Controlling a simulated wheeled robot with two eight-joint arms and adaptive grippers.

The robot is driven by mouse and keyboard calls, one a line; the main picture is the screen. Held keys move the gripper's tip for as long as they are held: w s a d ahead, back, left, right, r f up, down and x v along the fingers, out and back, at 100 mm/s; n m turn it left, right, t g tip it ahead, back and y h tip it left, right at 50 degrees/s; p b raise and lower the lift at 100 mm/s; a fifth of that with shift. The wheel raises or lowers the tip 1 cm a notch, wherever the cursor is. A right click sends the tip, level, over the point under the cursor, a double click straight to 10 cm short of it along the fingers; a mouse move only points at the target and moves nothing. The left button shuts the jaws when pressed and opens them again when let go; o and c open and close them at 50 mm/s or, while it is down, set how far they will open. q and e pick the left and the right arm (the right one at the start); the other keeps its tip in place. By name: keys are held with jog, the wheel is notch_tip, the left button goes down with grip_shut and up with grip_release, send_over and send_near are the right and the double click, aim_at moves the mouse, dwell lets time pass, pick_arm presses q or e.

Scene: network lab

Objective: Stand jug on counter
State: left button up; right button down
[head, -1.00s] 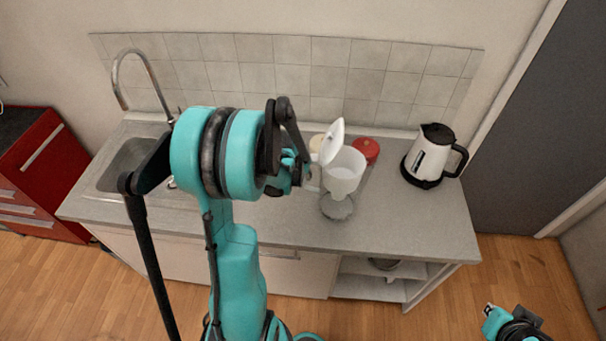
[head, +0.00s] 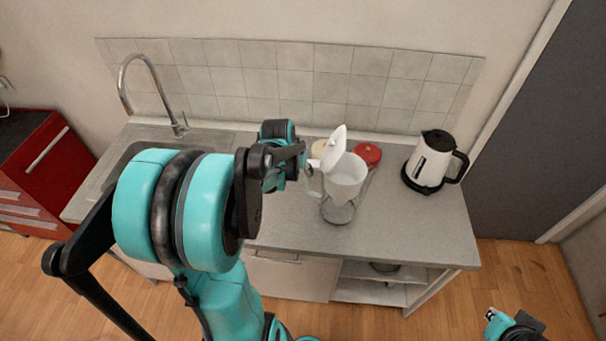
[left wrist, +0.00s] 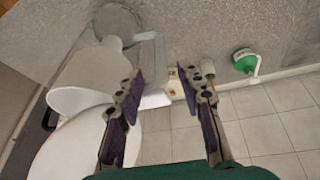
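The jug (head: 341,210) is clear, with a white funnel-like insert (head: 345,172) and a raised white lid (head: 334,148). It appears upright on the grey counter (head: 400,225), its handle on the left side. My left gripper (head: 303,158) is just left of the jug's top, partly hidden by its own wrist. In the left wrist view, my left gripper (left wrist: 165,90) has its fingers apart. The white insert (left wrist: 95,75) is beside and partly behind the left finger. I cannot tell whether they touch. My right gripper (head: 490,314) is low at the right, away from the counter; its fingers are unclear.
A white and black kettle (head: 432,160) stands right of the jug. A red-lidded item (head: 367,153) and a cream-lidded one (head: 319,149) are behind it. The sink faucet (head: 126,75) is at left. The counter's right front is clear. A green round item (left wrist: 245,61) shows in the wrist view.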

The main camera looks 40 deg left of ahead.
pick_arm(q)
jog(key=shift+v, duration=1.5)
jog(key=s+d+f+m+t+b, duration=0.1)
jog(key=s+d+f+b, duration=0.3)
jog(key=d+f+b, duration=0.4)
jog(key=s+d+f+m+t+b, duration=0.1)
jog(key=s+d+f+m+b, duration=0.2)
jog(key=d+b, duration=1)
notch_tip(320, 180, down, 5)
jog(key=shift+s+d+f+t+h, duration=0.15)
jog(key=shift+s+d+t+h, duration=0.25)
jog(key=shift+s, duration=0.75)
